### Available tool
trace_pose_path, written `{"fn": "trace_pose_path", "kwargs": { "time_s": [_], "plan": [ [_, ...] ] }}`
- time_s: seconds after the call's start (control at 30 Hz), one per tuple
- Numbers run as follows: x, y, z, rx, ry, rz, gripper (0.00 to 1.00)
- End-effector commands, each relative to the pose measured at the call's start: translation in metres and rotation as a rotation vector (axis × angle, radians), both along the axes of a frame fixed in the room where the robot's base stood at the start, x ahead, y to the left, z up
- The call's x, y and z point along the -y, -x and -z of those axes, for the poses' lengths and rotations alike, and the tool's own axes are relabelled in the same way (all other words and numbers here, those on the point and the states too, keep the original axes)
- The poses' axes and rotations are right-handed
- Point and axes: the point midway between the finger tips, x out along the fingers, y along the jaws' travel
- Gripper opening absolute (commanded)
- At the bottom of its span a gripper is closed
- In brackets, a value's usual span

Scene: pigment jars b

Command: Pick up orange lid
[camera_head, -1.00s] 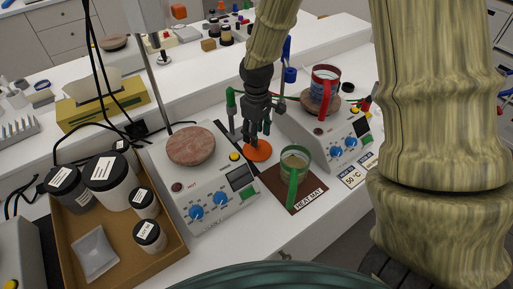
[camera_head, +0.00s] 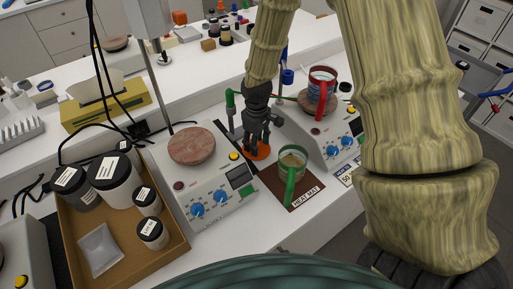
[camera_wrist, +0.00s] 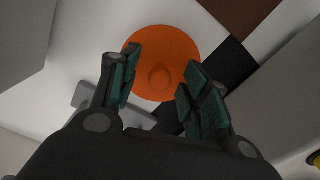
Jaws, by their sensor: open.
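The orange lid (camera_head: 262,153) lies flat on the white bench between the two hotplates, at the back edge of the brown heat mat. In the wrist view the orange lid (camera_wrist: 160,50) is a round disc with a small raised knob in its middle. My gripper (camera_head: 257,146) points down over it, hiding part of it in the head view. In the wrist view my gripper (camera_wrist: 155,88) is open and empty, its two dark green-padded fingers on either side of the knob. Whether the fingertips touch the lid cannot be told.
A green-handled beaker (camera_head: 291,165) stands on the heat mat (camera_head: 308,190) close by. The left hotplate (camera_head: 215,180) and the right hotplate (camera_head: 335,140) flank the lid; a red-handled beaker (camera_head: 323,85) is on the right one. A cardboard tray (camera_head: 172,250) of jars is at left.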

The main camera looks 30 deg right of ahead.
Motion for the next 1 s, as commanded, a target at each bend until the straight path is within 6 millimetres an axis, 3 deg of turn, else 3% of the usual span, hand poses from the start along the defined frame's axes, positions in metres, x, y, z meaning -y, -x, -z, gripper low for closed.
{"fn": "trace_pose_path", "kwargs": {
  "time_s": [0.03,0.3,0.73,1.0],
  "plan": [
    [0.0,0.0,0.0,0.0,0.0,0.0,0.46],
    [0.0,0.0,0.0,0.0,0.0,0.001,0.0],
    [0.0,0.0,-0.005,0.0,0.0,0.001,0.0],
    [0.0,-0.001,-0.035,0.003,0.0,0.001,0.0]
  ]
}}
